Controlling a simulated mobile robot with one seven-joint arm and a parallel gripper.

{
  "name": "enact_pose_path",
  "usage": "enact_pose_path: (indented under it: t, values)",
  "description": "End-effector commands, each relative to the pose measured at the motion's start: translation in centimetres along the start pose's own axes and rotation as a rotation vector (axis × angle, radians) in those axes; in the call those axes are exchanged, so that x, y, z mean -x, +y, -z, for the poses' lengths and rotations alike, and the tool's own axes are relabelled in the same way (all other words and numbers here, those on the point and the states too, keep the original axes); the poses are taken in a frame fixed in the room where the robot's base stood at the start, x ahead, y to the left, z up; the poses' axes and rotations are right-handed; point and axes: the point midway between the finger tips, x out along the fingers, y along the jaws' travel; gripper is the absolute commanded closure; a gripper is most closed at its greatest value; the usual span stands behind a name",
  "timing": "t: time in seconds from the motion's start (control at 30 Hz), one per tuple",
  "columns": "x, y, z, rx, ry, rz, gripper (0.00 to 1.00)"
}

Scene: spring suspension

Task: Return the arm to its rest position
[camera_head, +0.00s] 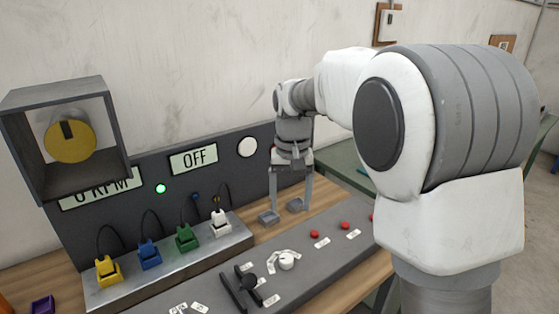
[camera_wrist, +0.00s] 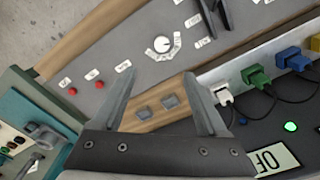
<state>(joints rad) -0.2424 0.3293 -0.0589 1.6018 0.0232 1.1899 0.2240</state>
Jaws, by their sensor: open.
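My gripper (camera_head: 283,211) is open and empty in the head view. Its two fingers point down above the wooden bench, just right of the white plug (camera_head: 220,222).
A control panel (camera_head: 300,256) has a white knob, red buttons and a black lever. Yellow, blue, green and white plugs sit in a metal strip (camera_head: 180,262). An upright dark panel shows "OFF" (camera_head: 194,159) and a green light (camera_head: 160,188). A grey box (camera_head: 52,97) holds a yellow dial.

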Motion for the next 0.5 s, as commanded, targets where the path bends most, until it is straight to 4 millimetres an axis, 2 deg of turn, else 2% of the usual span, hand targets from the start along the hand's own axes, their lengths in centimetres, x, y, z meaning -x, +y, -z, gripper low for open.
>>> enact_pose_path:
  t: [0.2,0.5]
  values:
    - [3.9,2.8,-4.2,0.004,0.086,0.025,0.24]
    - [7.0,6.3,-11.3,0.017,0.220,0.042,0.24]
